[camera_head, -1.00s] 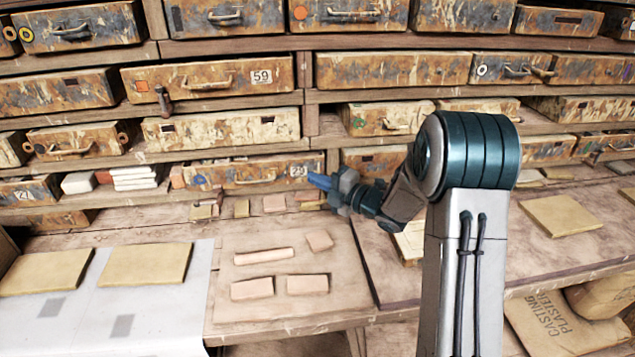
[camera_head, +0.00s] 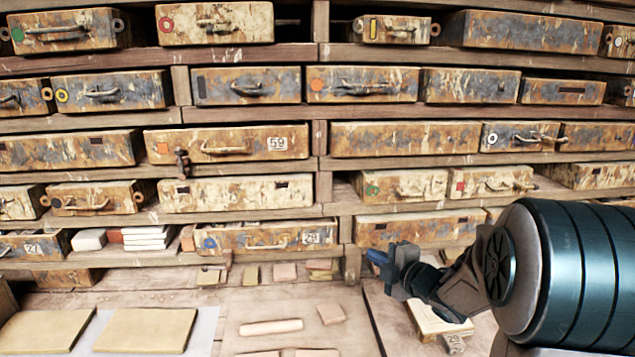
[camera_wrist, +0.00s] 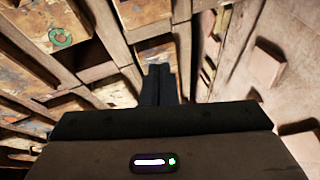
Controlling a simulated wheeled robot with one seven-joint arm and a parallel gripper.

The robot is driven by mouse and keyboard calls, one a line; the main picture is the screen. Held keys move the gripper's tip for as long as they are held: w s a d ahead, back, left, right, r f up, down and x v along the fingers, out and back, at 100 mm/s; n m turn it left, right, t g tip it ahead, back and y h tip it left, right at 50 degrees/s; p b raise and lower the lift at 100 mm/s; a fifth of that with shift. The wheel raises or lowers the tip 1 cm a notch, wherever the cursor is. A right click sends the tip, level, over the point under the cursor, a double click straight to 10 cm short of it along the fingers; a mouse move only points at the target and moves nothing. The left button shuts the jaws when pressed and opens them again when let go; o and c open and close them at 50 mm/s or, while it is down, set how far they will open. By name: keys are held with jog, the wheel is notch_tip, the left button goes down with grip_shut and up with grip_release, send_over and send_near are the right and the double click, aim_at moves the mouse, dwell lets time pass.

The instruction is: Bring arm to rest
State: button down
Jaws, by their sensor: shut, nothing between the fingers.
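My gripper (camera_head: 385,262) shows at the lower right of the head view, in front of the lowest drawers and above the workbench (camera_head: 250,301). In the wrist view my gripper (camera_wrist: 160,75) points away from the camera with its dark fingers together and nothing between them. My arm's large teal joint fills the lower right corner of the head view and hides part of the bench and drawers there.
Rows of worn drawers fill the shelving behind, among them one marked 59 (camera_head: 226,145). Pale clay pieces, such as a long one (camera_head: 270,327), lie on the bench. Two tan tiles, one of them at the left (camera_head: 45,332), lie on a light sheet.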

jog(key=s+d+m+g+h, duration=0.3)
jog(key=s+d+m+h, duration=0.3)
jog(key=s+m+h, duration=0.5)
jog(key=s+a+f+m+g+y, duration=0.1)
jog(key=s+a+m+g, duration=0.1)
jog(key=s, duration=0.4)
jog(key=s+a+f+m+g+y, duration=0.1)
jog(key=s+a+m+g, duration=0.1)
jog(key=s+m, duration=0.3)
jog(key=s+a+f+m+g+y, duration=0.1)
jog(key=s+m+g, duration=0.3)
jog(key=s, duration=0.3)
jog(key=shift+s+a+f, duration=0.2)
jog(key=shift+a+f, duration=0.05)
jog(key=shift+a, duration=0.15)
